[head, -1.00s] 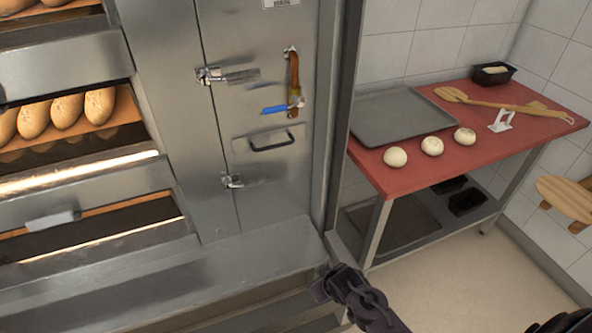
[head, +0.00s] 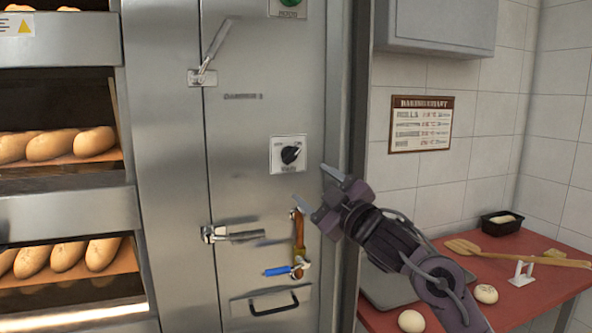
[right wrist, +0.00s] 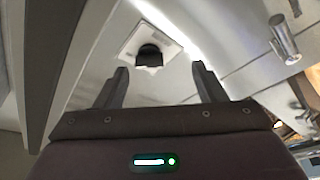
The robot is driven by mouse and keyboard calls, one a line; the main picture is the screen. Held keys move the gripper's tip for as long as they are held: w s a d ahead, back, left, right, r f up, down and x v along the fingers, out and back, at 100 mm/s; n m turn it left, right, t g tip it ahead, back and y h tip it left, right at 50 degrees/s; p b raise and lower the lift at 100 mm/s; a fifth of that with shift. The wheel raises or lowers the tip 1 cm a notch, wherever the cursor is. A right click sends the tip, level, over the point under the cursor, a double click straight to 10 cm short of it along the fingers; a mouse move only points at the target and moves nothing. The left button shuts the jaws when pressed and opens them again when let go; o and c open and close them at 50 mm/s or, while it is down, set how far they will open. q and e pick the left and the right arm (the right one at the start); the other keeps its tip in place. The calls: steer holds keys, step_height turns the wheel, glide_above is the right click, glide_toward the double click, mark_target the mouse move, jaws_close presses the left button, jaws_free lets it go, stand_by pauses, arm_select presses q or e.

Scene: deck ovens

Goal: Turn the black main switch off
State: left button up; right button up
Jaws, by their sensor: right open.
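The black main switch (head: 290,154) is a rotary knob on a white square plate on the steel oven panel. In the head view its pointer is tilted toward the upper right. My right gripper (head: 314,190) is open and empty, below and to the right of the switch and apart from it. In the right wrist view the black knob (right wrist: 149,56) shows beyond and between the two open fingers (right wrist: 160,80), with its white plate behind it. My left gripper is in neither view.
Bread loaves (head: 70,145) lie at left. A red table (head: 520,300) stands at right.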

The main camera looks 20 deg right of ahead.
mark_target(294, 158)
steer(key=shift+n+t+y, duration=0.3)
steer(key=shift+n, duration=0.1)
steer(key=w+r+p, duration=0.1)
steer(key=w, duration=0.1)
steer(key=w+a+r, duration=0.1)
steer(key=r, duration=0.1)
steer(key=w+r+p, duration=0.1)
steer(key=w, duration=0.1)
steer(key=shift+w+a+r+p, duration=0.2)
steer(key=shift+w+a+p, duration=0.1)
steer(key=shift+w+a, duration=0.3)
steer(key=shift+w, duration=0.3)
steer(key=c, duration=1)
